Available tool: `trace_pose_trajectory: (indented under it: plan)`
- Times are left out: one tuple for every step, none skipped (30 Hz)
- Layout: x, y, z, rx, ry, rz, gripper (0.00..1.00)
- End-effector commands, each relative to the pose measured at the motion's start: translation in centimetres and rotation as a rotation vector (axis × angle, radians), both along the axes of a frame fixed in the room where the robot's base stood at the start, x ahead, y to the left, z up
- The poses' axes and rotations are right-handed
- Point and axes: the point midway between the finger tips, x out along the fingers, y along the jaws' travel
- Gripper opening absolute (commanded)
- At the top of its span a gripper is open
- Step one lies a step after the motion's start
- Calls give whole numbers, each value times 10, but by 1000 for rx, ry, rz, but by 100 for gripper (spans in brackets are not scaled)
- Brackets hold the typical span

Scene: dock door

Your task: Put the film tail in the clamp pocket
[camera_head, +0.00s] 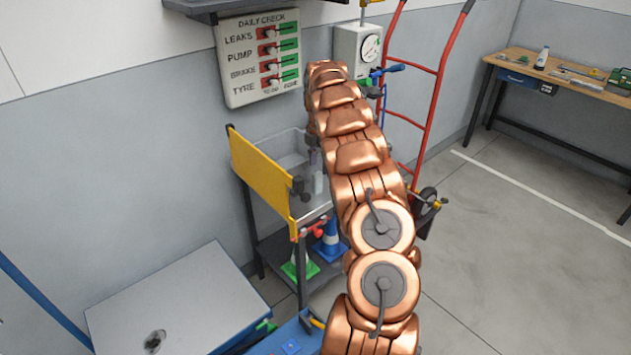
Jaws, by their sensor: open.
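I cannot make out the film tail or name a clamp pocket with certainty. A small dark fitting (298,187) sits at the inner side of the yellow panel (262,175) on the cart; its details are too small to tell. My copper arm rises across the middle and bends over beyond the cart's right side. My gripper (314,163) seems to hang just left of the arm, over the cart's clear-walled tray (283,148). It is open, though its fingers are mostly hidden and small. I cannot see anything between them.
The cart's lower shelf holds a green-based cone (299,265) and a blue cone (329,246). A red hand truck (432,100) stands behind my arm. A check board (258,58) and a dial box (358,48) are on the wall. A workbench (560,75) stands right; floor between is clear.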

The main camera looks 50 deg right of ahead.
Motion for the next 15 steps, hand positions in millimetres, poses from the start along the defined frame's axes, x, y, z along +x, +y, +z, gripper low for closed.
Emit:
trace_pose_trajectory:
  plan:
    - [0,0,-2,0,0,-1,52]
    - [1,0,-3,0,0,0,52]
    - [2,0,-6,0,0,0,52]
    - [2,1,-8,0,1,0,52]
    - [3,1,-11,1,1,0,52]
    - [4,2,-16,2,3,0,52]
    - [4,2,-19,2,3,0,52]
    - [6,3,-23,2,3,0,52]
    - [7,3,-29,2,2,1,52]
    - [7,3,-34,1,1,1,52]
    - [7,4,-38,1,1,2,52]
    - [7,4,-43,1,0,2,52]
    - [7,4,-46,2,0,2,52]
    - [8,4,-48,2,0,3,52]
    - [8,5,-50,1,0,3,52]
